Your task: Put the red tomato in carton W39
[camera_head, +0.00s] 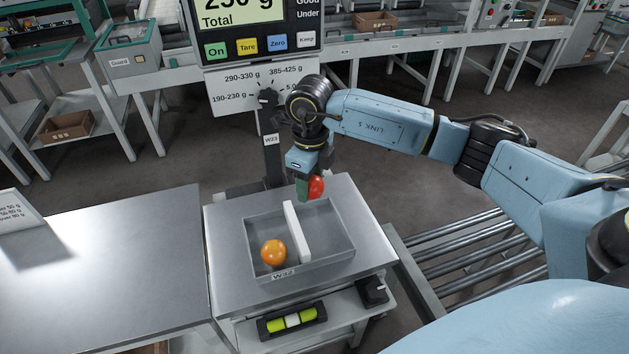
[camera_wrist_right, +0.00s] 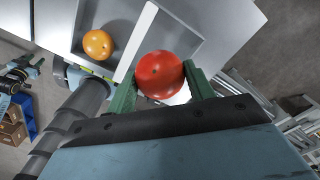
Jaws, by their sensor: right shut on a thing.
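My right gripper (camera_head: 308,188) is shut on the red tomato (camera_head: 316,187), holding it above the far right part of the weighing tray (camera_head: 338,216). In the right wrist view the red tomato (camera_wrist_right: 160,75) sits between the green fingers of the right gripper (camera_wrist_right: 160,88). An orange tomato (camera_head: 273,252) lies in the tray's left compartment, left of a white divider (camera_head: 298,232). It also shows in the right wrist view (camera_wrist_right: 98,44). The right compartment is empty. I see no carton with a readable W39 label. My left gripper is not in view.
The tray stands on a metal scale table with a tall display (camera_head: 258,30) behind it. A bare steel table (camera_head: 100,275) is at the left, and a roller conveyor (camera_head: 465,262) at the right. Brown cartons (camera_head: 67,126) sit on shelves further back.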

